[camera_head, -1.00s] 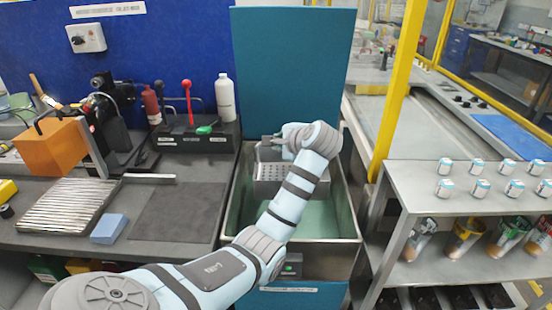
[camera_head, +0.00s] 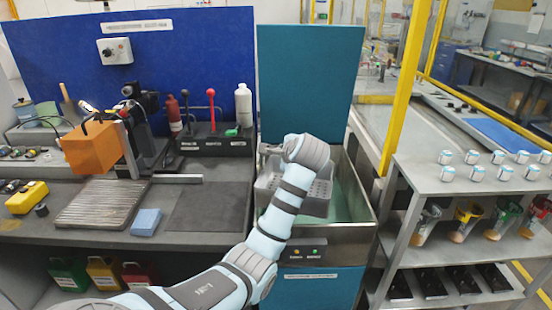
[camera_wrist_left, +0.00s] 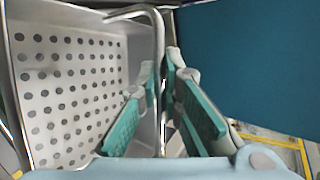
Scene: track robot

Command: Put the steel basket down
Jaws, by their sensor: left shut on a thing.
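The steel basket (camera_head: 319,206) is a grey perforated box, partly hidden behind my left arm in the head view. It hangs at the mouth of the open steel tank (camera_head: 362,205), which has a green inside. In the left wrist view the basket (camera_wrist_left: 75,85) fills the left side, with rows of round holes and a bent rod handle (camera_wrist_left: 157,30). My left gripper (camera_wrist_left: 165,100) has its green-padded fingers shut on this handle, beside the basket wall. In the head view its fingers are mostly hidden. My right gripper is in neither view.
A teal panel (camera_head: 308,80) stands behind the tank. Left is a dark bench with a ribbed tray (camera_head: 100,205), a blue block (camera_head: 146,222), an orange box (camera_head: 92,148) and a dark mat (camera_head: 210,207) with clear room. Right is a metal shelf (camera_head: 420,175) with small jars.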

